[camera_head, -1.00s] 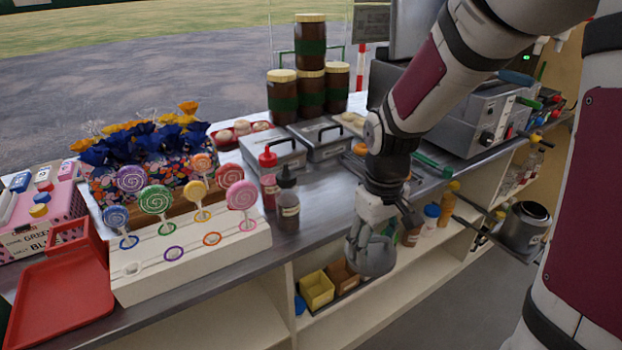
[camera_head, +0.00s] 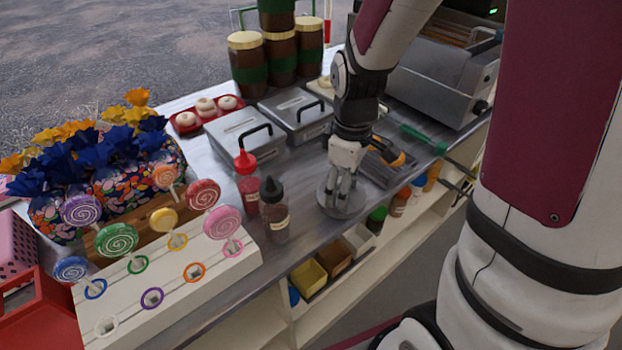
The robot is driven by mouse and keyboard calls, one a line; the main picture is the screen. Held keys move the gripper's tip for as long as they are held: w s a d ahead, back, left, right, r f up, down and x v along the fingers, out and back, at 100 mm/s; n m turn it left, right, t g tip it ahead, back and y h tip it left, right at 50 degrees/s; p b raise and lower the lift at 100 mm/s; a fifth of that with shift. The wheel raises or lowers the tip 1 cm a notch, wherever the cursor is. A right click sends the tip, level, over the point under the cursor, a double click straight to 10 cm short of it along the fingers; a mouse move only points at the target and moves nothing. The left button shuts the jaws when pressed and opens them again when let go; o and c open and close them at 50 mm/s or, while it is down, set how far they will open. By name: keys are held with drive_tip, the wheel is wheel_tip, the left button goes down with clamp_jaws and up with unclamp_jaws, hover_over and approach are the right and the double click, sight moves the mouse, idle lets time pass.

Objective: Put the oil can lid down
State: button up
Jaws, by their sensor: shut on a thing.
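My gripper (camera_head: 342,190) points down over the metal counter (camera_head: 308,228), right of the dark sauce bottle. It is shut on the oil can lid (camera_head: 343,208), a round grey metal disc. The lid is at the counter's surface or just above it; I cannot tell whether it touches. The fingers hide the middle of the lid.
A red bottle (camera_head: 246,183) and a dark bottle (camera_head: 274,215) stand left of the lid. Lidded metal boxes (camera_head: 245,135) are behind, and a dark tray (camera_head: 383,165) is to the right. A white lollipop stand (camera_head: 165,290) fills the front left. Shelf bins (camera_head: 308,277) sit below the counter edge.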

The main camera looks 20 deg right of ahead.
drive_tip(key=w+a, duration=0.1)
drive_tip(key=w, duration=0.1)
drive_tip(key=w+a, duration=0.1)
drive_tip(key=w, duration=0.2)
drive_tip(key=w+a, duration=0.2)
drive_tip(key=shift+w+f, duration=0.25)
drive_tip(key=shift+f, duration=1.9)
drive_tip(key=shift+f, duration=0.1)
drive_tip(key=o, duration=1)
drive_tip(key=shift+o, duration=0.2)
